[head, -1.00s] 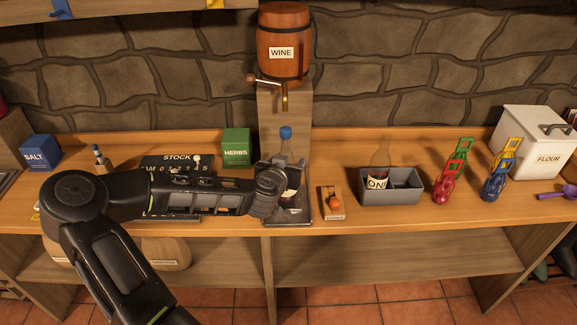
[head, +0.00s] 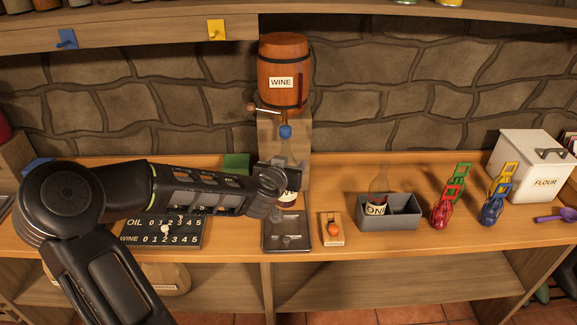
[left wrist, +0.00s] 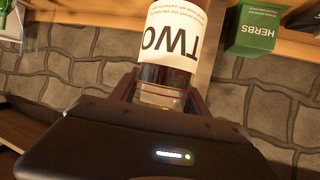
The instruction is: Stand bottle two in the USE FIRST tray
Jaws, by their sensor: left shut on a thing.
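A grey two-part tray (head: 390,224) stands to the right. Bottle one (head: 377,200) is in its left compartment; the right one looks empty. No USE FIRST wording is readable. My right gripper is out of view.
A STOCK board (head: 160,232) is left.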

